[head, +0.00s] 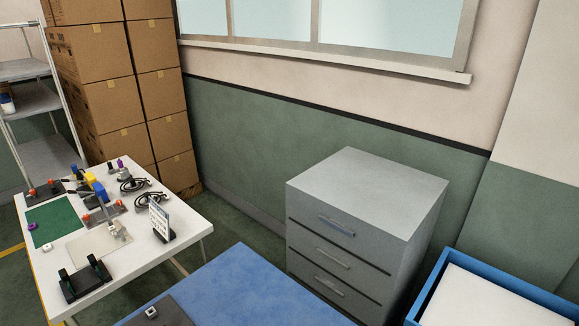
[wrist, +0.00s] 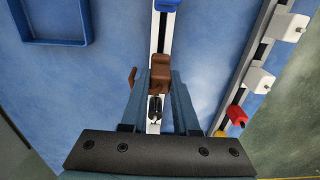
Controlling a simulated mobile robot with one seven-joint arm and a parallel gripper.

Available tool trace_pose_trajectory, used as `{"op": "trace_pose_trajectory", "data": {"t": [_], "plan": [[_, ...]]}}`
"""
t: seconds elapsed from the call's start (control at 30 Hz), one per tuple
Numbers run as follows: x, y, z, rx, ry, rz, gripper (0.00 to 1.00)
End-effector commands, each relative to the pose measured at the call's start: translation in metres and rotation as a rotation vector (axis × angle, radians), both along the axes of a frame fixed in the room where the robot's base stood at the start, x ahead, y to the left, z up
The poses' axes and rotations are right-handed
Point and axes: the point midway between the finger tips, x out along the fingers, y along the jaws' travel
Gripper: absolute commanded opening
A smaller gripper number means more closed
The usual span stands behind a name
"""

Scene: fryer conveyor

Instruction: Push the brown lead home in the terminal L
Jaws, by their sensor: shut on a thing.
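In the wrist view my gripper (wrist: 160,85) reaches up from the bottom with two blue-grey fingers. They are shut on a brown block-shaped piece (wrist: 160,78), which I take to be the brown lead's end. It sits over a pale rail (wrist: 154,45) that runs up the picture. A smaller brown part (wrist: 132,76) sticks out to the left of the fingers. A dark fitting (wrist: 155,108) shows between the fingers, below the brown piece. No letter L can be read, and I cannot tell how deep the lead sits. The head view does not show my gripper.
In the wrist view a blue block (wrist: 166,5) sits farther up the rail. A second rail at right carries white blocks (wrist: 259,80) and a red block (wrist: 237,115). A blue tray (wrist: 50,42) lies upper left. The head view shows a cluttered white table (head: 140,255) and grey drawers (head: 340,240).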

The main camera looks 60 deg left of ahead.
Motion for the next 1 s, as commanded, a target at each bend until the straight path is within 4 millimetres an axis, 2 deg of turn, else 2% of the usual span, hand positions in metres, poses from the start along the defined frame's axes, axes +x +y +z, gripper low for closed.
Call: {"op": "trace_pose_trajectory", "data": {"t": [0.1,0.7,1.0], "plan": [[0.000,0.000,0.011,0.000,-0.001,0.000,0.00],[0.000,0.000,0.044,0.000,-0.001,0.000,0.00],[0.000,0.000,0.044,0.000,-0.001,0.000,0.00]]}}
